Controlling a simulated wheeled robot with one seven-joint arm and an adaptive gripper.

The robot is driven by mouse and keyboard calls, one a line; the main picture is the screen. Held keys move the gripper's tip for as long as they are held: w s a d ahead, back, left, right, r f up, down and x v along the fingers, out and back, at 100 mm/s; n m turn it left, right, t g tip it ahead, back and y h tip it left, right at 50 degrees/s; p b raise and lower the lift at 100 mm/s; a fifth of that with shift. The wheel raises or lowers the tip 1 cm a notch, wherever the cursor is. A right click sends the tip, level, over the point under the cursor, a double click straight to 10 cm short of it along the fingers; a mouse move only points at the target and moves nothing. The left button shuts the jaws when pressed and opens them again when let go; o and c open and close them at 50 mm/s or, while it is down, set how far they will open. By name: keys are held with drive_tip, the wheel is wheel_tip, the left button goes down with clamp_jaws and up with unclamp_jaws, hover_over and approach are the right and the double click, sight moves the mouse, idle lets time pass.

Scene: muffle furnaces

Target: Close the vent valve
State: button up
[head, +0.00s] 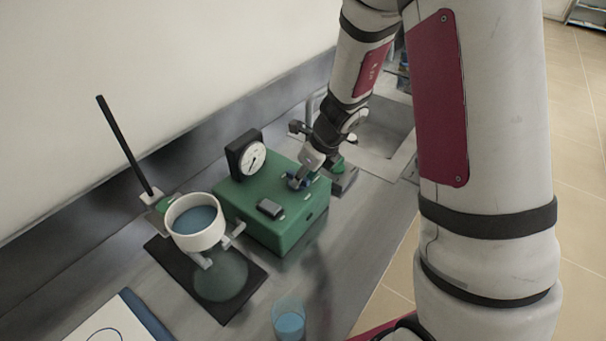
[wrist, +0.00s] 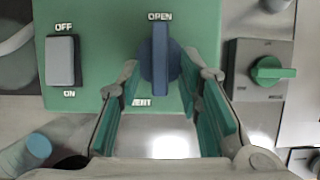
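The blue vent valve handle (wrist: 160,58) is on the green box (wrist: 205,20) in the wrist view. It stands upright in the picture, its upper end at the word OPEN. The label below it is partly hidden and reads something like VENT. My gripper (wrist: 167,82) is open, with one finger on each side of the handle's lower part. Gaps show on both sides, and I see no clear contact. In the head view, my gripper (head: 306,176) is low over the far right part of the green box (head: 287,228), mostly hiding the handle.
An OFF/ON switch (wrist: 60,61) is left of the handle. A green knob (wrist: 268,69) on a grey unit is to the right. A dial gauge (head: 252,158) stands on the box. A white bowl (head: 196,240) on a stand and a beaker (head: 289,322) are nearby. A sink (head: 375,142) lies behind.

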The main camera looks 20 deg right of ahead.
clamp_jaws()
